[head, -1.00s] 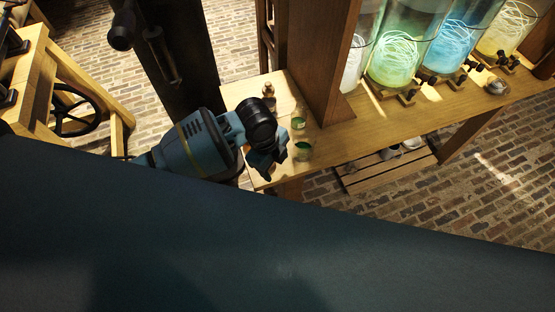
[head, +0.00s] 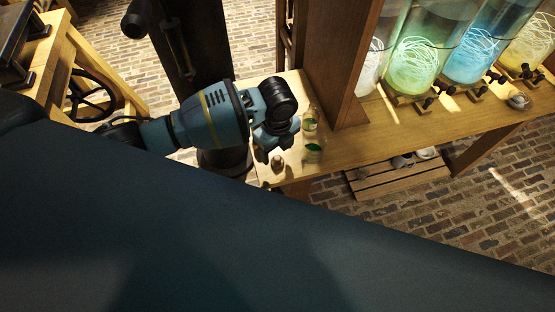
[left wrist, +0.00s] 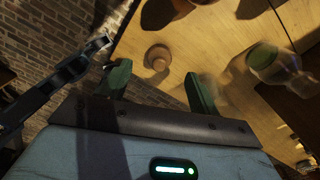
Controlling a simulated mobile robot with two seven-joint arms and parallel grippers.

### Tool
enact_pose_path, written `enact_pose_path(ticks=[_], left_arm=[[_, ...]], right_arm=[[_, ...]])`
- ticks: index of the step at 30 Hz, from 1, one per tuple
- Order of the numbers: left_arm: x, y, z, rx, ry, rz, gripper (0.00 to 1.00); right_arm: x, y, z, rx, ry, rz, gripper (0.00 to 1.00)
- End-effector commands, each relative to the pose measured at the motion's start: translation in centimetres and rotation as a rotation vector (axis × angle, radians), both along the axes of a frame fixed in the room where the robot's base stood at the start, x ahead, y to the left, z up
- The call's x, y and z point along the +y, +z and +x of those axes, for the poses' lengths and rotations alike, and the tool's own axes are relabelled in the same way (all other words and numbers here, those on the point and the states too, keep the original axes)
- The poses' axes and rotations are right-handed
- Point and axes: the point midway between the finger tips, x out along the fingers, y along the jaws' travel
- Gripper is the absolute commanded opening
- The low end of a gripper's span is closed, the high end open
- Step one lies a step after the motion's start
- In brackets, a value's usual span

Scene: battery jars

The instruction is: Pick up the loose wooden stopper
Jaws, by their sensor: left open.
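The wooden stopper (head: 278,164) stands on the wooden bench near its front left corner, a small pale-brown knob. My left gripper (head: 277,150) is just above and behind it in the head view, open and empty. In the left wrist view the stopper (left wrist: 157,57) shows round on the bench top, ahead of the gap between the two green fingers of the left gripper (left wrist: 158,82). The fingers are apart from it. My right gripper is not in view.
Two small glass jars with green inside, one nearer (head: 314,151) and one farther (head: 310,122), stand right of the gripper. One jar (left wrist: 268,60) shows in the wrist view. A wooden post (head: 340,60) and large glowing jars (head: 415,65) stand farther right.

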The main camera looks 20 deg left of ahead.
Motion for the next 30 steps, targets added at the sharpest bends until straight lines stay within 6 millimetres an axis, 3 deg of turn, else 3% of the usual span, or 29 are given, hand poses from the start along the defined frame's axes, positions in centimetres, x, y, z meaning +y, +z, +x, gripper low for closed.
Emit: enact_pose_path(ticks=[9,20,30], left_arm=[[-0.1,-4.3,-0.2,0.005,0.0,0.002,0.62],[-0.1,-4.9,-0.1,0.001,0.0,0.001,0.61],[-0.1,-4.9,-0.1,0.0,0.0,0.0,0.16]], right_arm=[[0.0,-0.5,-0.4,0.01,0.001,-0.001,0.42],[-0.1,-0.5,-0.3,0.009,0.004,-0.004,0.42],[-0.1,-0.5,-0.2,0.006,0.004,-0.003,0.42]])
